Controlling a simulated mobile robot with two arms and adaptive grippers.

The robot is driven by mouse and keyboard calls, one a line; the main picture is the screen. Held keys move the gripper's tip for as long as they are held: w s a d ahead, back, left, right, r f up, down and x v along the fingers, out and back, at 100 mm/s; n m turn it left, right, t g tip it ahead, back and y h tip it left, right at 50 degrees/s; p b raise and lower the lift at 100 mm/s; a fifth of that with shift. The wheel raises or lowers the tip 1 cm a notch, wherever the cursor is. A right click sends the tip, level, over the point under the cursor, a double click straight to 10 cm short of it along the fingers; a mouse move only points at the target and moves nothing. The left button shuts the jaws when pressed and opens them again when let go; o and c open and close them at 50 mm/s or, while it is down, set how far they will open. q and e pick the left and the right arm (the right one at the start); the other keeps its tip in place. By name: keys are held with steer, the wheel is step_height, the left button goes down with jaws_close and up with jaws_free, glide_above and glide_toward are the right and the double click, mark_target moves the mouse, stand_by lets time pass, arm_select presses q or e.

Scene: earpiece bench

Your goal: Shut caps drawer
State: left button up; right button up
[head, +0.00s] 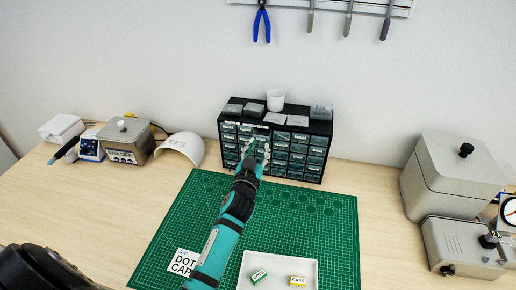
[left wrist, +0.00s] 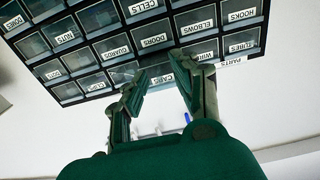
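The drawer cabinet (head: 312,158) is black with rows of small labelled drawers and stands at the back of the bench. In the left wrist view its front shows upside down, and a drawer whose label seems to read CAPS (left wrist: 162,79) lies between my fingertips. My left gripper (head: 257,149) is in front of the cabinet's left-middle part and hides some drawers. In the left wrist view the left gripper (left wrist: 160,66) has its fingers spread with nothing held. I cannot tell how far the caps drawer stands out, or whether a finger touches it. My right gripper is not in view.
A white cup (head: 275,99) and small boxes sit on the cabinet. Metal devices (head: 450,175) stand at right; a white curved cover (head: 184,146) stands left.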

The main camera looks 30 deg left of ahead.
arm_select(q)
steer(key=shift+c, duration=0.5)
jaws_close()
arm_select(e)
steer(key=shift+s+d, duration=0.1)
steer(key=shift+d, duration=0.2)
